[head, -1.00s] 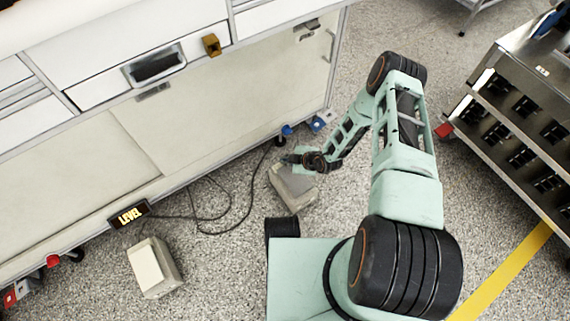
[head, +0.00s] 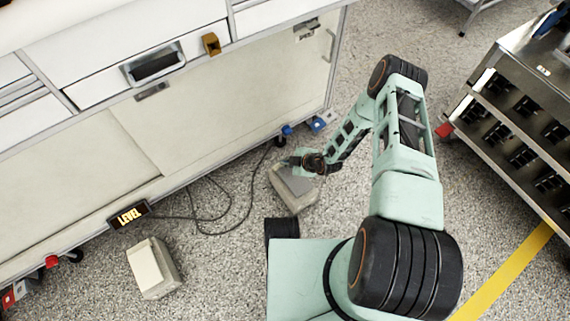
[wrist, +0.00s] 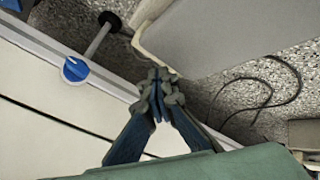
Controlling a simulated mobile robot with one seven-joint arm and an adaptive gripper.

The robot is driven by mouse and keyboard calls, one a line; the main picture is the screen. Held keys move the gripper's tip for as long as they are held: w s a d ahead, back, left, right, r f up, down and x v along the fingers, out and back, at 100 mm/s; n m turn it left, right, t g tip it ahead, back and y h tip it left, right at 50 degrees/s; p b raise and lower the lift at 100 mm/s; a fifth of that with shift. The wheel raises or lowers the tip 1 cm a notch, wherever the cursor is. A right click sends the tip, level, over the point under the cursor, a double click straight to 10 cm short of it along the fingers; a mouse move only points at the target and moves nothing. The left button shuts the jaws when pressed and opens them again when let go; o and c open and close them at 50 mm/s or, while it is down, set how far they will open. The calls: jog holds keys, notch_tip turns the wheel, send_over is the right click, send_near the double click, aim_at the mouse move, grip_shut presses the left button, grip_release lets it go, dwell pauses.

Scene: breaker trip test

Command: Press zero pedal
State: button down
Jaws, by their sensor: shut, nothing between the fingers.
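Two box-shaped foot pedals stand on the speckled floor. One pedal (head: 296,188), with a grey top, is beside my arm's end. I cannot read a zero mark on either. My gripper (head: 285,162) is shut and empty at the far edge of the grey-topped pedal. In the wrist view the shut fingertips (wrist: 160,82) are close to the edge of a large grey surface (wrist: 235,35), likely that pedal. Whether they touch it I cannot tell.
Black cables (head: 225,205) lie on the floor between the pedals. A metal rack (head: 520,110) stands at the right.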

jog(key=shift+s+d+f, duration=0.1)
jog(key=shift+f, duration=0.3)
jog(key=shift+s+d+f, duration=0.1)
jog(key=shift+f, duration=0.15)
jog(key=shift+s+f, duration=0.25)
jog(key=shift+f, duration=0.15)
dwell(0.6)
jog(key=shift+s+r+p, duration=0.15)
jog(key=shift+r+p, duration=0.3)
jog(key=shift+r, duration=0.15)
jog(key=shift+s+r+p, duration=0.15)
jog(key=shift+r+p, duration=0.25)
jog(key=shift+r, duration=0.15)
jog(key=shift+w+r, duration=0.1)
jog(key=shift+w, duration=0.15)
